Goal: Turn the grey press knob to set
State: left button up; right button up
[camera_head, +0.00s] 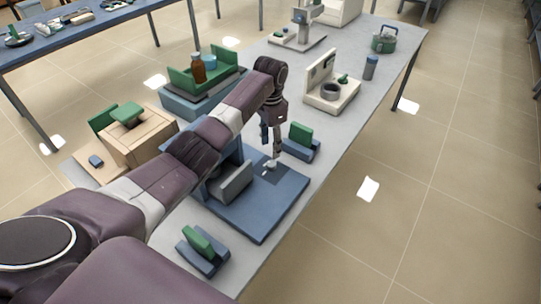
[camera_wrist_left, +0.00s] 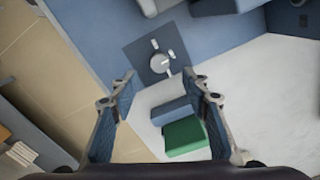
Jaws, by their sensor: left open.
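The light grey knob (camera_head: 270,164) sits on a dark square panel on the flat base of a blue press (camera_head: 250,212). In the left wrist view the knob (camera_wrist_left: 159,64) is round, with small pale pieces beside it on the dark panel. My left gripper (camera_head: 271,146) points down above the knob, its fingers apart. In the left wrist view the left gripper (camera_wrist_left: 160,88) is open and empty, with the knob seen beyond and between its fingertips. My left arm hides part of the press. My right gripper is out of view.
A green-and-blue block (camera_head: 301,140) stands close beside the gripper; it shows in the wrist view (camera_wrist_left: 184,135). Another such block (camera_head: 203,250) stands nearer. A beige unit with a grey bowl (camera_head: 331,92) and a bottle (camera_head: 370,67) stand farther back.

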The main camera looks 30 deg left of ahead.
pick_arm(q)
notch_tip(320, 180, up, 4)
jog(key=shift+f, duration=0.2)
dwell(0.5)
